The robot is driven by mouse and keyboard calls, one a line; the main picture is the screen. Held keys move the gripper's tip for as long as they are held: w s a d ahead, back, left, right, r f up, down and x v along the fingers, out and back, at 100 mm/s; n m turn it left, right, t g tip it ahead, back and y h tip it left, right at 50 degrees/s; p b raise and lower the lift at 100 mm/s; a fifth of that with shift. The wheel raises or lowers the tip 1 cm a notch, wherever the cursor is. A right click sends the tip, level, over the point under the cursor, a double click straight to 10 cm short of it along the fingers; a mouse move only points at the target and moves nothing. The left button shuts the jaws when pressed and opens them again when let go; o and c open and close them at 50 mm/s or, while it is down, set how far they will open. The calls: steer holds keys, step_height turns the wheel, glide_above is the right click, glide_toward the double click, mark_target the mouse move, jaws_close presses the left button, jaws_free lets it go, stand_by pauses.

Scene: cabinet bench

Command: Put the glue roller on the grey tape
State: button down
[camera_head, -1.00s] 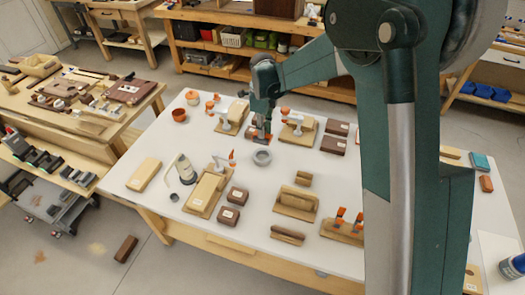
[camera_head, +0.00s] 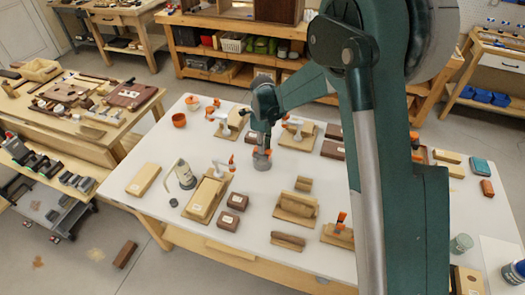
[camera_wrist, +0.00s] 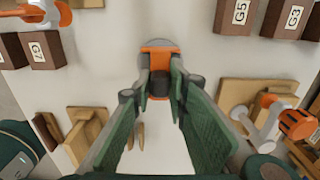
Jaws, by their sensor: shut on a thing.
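My gripper (camera_head: 262,143) points down over the middle of the white table and is shut on the glue roller (camera_head: 262,153). Only a little orange of the roller shows in the head view. In the wrist view my gripper (camera_wrist: 160,75) has its fingers on both sides of the roller, whose orange part (camera_wrist: 157,49) and dark round part show between them. The grey tape (camera_head: 262,164) is a ring directly under the roller. In the wrist view the tape's edge (camera_wrist: 160,41) shows behind the orange part. I cannot tell whether roller and tape touch.
Wooden boards with orange-tipped clamps (camera_head: 298,135) stand close behind and to the right. Dark labelled blocks (camera_head: 238,201) and a long wooden block (camera_head: 208,194) lie nearer the front. Bare tabletop surrounds the tape.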

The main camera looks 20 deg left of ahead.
steer(key=shift+f, duration=1.35)
steer(key=shift+f, duration=0.1)
steer(key=c, duration=2.3)
jaws_free()
steer(key=shift+o, duration=0.2)
step_height(320, 180, up, 12)
steer(key=shift+r+p, duration=0.15)
steer(key=shift+p, duration=0.15)
